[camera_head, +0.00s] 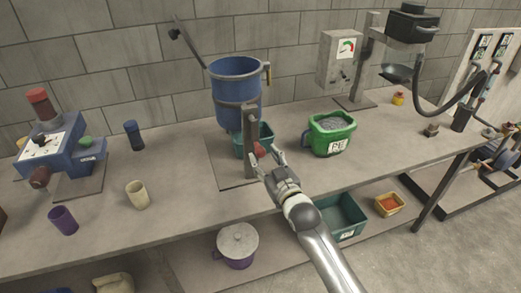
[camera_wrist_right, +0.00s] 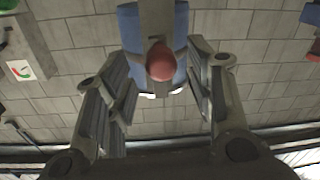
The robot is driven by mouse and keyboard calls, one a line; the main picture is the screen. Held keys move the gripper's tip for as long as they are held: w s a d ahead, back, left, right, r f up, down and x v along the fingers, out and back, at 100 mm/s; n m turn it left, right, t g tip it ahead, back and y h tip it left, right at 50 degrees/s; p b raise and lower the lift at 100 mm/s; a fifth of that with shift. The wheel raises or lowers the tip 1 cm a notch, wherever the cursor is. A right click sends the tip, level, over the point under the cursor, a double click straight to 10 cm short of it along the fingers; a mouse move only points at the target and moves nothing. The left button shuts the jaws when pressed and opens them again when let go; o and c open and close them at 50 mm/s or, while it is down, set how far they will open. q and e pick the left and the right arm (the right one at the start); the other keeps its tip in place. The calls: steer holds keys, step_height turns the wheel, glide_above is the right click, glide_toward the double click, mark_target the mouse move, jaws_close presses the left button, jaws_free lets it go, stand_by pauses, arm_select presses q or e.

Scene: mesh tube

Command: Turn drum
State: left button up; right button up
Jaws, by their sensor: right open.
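The blue drum (camera_head: 236,88) is a tall open-topped bucket held on a grey upright post (camera_head: 250,140) on a flat base. A red knob (camera_head: 259,150) sits low on the post's front side. In the wrist view the red knob (camera_wrist_right: 161,62) shows in front of the blue drum (camera_wrist_right: 133,30), between my fingers. My right gripper (camera_head: 265,162) is open, its fingers spread to either side of the knob. Whether a finger touches it I cannot tell. My left gripper is out of view.
A teal bin (camera_head: 266,134) stands behind the post, partly hidden. A green bucket of grey pellets (camera_head: 331,124) is close on the right. A blue machine (camera_head: 75,150) and several cups stand left. The bench front right of my arm is clear.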

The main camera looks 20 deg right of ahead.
mark_target(262, 155)
steer(key=shift+w+a, duration=0.15)
steer(key=shift+w, duration=0.85)
steer(key=shift+w+a, duration=0.1)
steer(key=shift+w, duration=0.9)
steer(key=shift+c, duration=0.2)
jaws_close()
